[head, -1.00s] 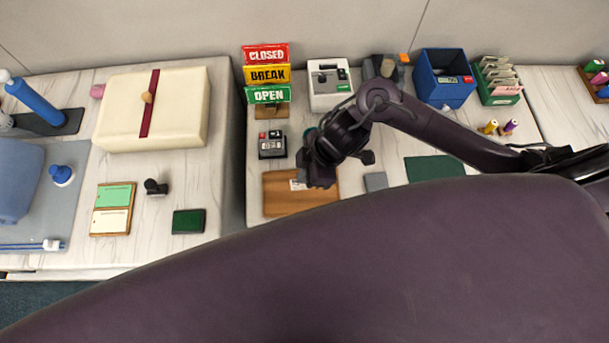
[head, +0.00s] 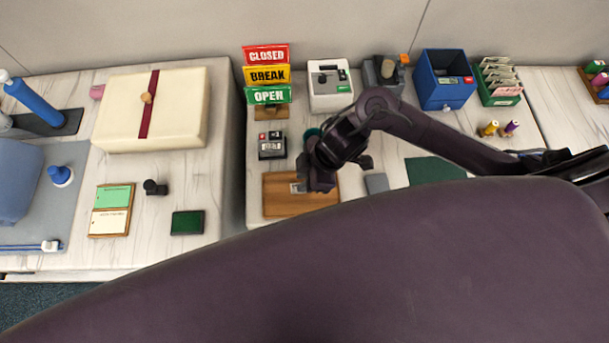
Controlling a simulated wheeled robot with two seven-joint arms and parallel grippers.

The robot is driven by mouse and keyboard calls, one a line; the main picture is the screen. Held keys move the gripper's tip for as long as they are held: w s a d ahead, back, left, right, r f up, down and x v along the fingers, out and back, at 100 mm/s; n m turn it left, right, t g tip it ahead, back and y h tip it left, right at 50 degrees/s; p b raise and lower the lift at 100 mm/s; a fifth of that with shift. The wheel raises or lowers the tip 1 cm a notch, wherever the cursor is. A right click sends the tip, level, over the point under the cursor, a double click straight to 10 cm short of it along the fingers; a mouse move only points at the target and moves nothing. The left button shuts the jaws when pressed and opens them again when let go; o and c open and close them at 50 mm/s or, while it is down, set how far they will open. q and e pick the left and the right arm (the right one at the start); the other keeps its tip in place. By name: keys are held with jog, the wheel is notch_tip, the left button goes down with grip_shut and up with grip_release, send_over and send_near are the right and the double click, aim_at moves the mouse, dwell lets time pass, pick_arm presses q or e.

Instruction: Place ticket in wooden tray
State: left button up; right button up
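The wooden tray (head: 283,207) is a flat brown rectangle near the front of the middle table. A small pale ticket (head: 296,188) shows over its upper part, right beside the fingers. My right gripper (head: 318,184) points down over the right part of the tray and hides some of it. Its fingers are dark and seen from above, so I cannot tell whether they hold the ticket or whether the ticket touches the tray. My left gripper is not in view.
A small dark stamp device (head: 272,146) and the sign stack (head: 268,76) stand behind the tray. A white machine (head: 330,86) is behind my gripper. A grey pad (head: 376,183) and a green mat (head: 435,169) lie to the right.

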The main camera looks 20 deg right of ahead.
jog(key=p+v, duration=0.1)
jog(key=v, duration=1.1)
jog(key=shift+s, duration=0.1)
